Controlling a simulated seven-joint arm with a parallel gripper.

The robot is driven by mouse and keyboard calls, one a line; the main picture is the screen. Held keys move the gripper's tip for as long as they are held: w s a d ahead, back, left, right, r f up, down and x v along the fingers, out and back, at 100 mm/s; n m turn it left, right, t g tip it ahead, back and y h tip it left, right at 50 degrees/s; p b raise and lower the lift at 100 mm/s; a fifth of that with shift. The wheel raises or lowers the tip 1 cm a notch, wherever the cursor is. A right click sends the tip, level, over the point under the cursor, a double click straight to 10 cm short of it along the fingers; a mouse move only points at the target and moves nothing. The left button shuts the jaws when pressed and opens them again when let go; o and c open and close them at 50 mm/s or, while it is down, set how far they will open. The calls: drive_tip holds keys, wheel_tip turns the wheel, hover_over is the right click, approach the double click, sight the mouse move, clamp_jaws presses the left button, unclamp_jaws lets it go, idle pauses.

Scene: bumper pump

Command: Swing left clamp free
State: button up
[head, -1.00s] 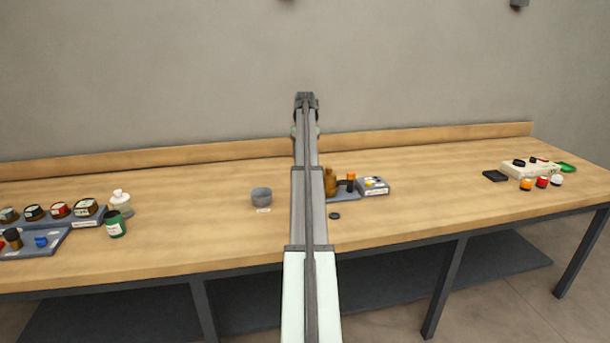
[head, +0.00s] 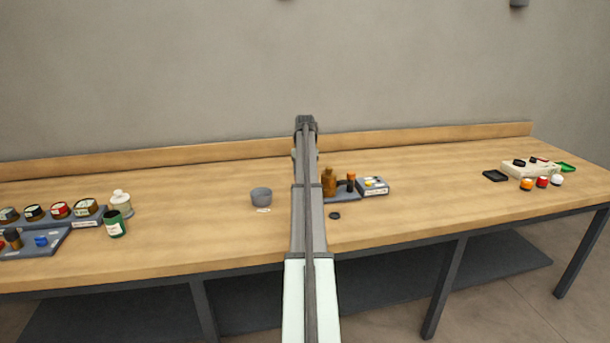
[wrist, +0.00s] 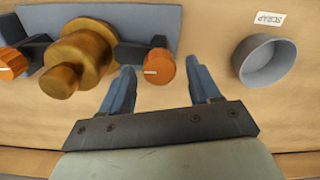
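The brass-coloured pump body (wrist: 78,58) sits on a blue-grey plate (wrist: 110,18) in the wrist view; it shows as an amber bottle shape (head: 329,184) in the head view. The left clamp's orange knob (wrist: 159,66) is on its bowl side, with a dark bar beside it towards the pump. The other clamp's orange knob (wrist: 12,62) is at the wrist view's left edge, and it also shows in the head view (head: 351,176). My gripper (wrist: 162,78) is open and empty, its fingertips either side of the left knob in the picture. Contact cannot be told. My arm hides the left clamp in the head view.
A grey bowl (head: 261,197) with a scrap label (wrist: 268,21) stands beside the clamp. A small tray (head: 373,187) and a dark disc (head: 334,216) lie near the pump. Jars and a green bottle (head: 115,225) stand at left. Bare bench lies right of centre.

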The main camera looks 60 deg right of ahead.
drive_tip(key=c, duration=1)
drive_tip(key=shift+m, duration=0.4)
drive_tip(key=m, duration=0.3)
drive_tip(key=shift+m, duration=0.4)
drive_tip(key=m, duration=0.4)
drive_tip(key=shift+s+d, duration=0.1)
drive_tip(key=m, duration=0.4)
drive_tip(key=shift+m, duration=0.4)
drive_tip(key=shift+s+m, duration=0.1)
drive_tip(key=shift+m, duration=1.9)
